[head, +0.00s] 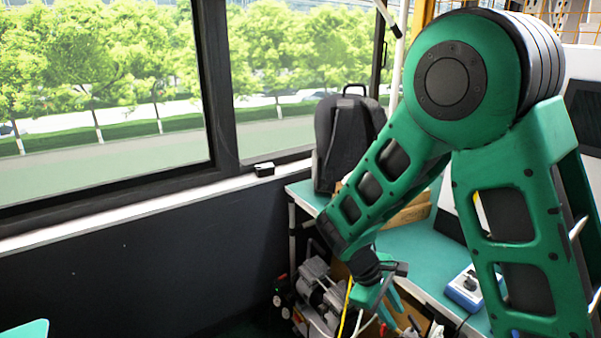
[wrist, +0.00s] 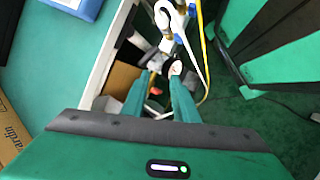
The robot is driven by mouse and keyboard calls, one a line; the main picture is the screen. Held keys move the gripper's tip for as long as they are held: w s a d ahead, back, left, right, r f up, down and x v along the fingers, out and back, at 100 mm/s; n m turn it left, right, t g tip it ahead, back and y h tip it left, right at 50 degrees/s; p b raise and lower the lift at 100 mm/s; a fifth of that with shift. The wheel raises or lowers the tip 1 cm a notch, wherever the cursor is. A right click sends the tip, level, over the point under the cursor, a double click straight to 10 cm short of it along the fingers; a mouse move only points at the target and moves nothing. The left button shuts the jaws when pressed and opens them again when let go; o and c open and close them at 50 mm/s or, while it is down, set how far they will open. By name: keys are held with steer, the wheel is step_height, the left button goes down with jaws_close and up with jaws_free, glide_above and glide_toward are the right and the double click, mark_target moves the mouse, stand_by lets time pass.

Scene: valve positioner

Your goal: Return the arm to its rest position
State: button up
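My green arm reaches from the upper right of the head view down over the front of the bench. My gripper (head: 384,310) hangs low in front of the bench edge and points downward. In the wrist view its two green fingers (wrist: 160,78) stand apart, with a clear gap and nothing held between them. Pipe fittings and a cluttered space below the bench show beyond the fingertips. The fingertips appear apart from these, though the exact distance cannot be told.
The teal bench (head: 418,252) carries a black backpack (head: 347,140), a cardboard box (head: 408,212) and a blue-and-white device (head: 467,288). Grey machinery (head: 318,290) and a yellow hose (head: 346,305) are below. The dark wall (head: 150,260) under the windows has clear space before it.

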steer(key=s+d+r+m+t+y, duration=0.25)
steer(key=d+r+m, duration=0.2)
steer(key=r, duration=0.45)
steer(key=s+d+r+m+t+y, duration=0.25)
steer(key=r+m, duration=0.25)
steer(key=r, duration=0.5)
steer(key=s+d+f+m+g, duration=0.1)
steer(key=s+d+m+g, duration=0.1)
steer(key=s+d, duration=0.3)
steer(key=s+d+m+g+y, duration=0.1)
steer(key=s+d+m+g, duration=0.2)
steer(key=s, duration=0.9)
steer(key=d+m, duration=0.1)
steer(key=d, duration=0.2)
steer(key=shift+d+f+m, duration=0.3)
steer(key=shift+f+m, duration=0.05)
steer(key=shift+f, duration=0.05)
steer(key=shift+w+f, duration=0.25)
steer(key=shift+w, duration=0.3)
steer(key=shift+s, duration=0.1)
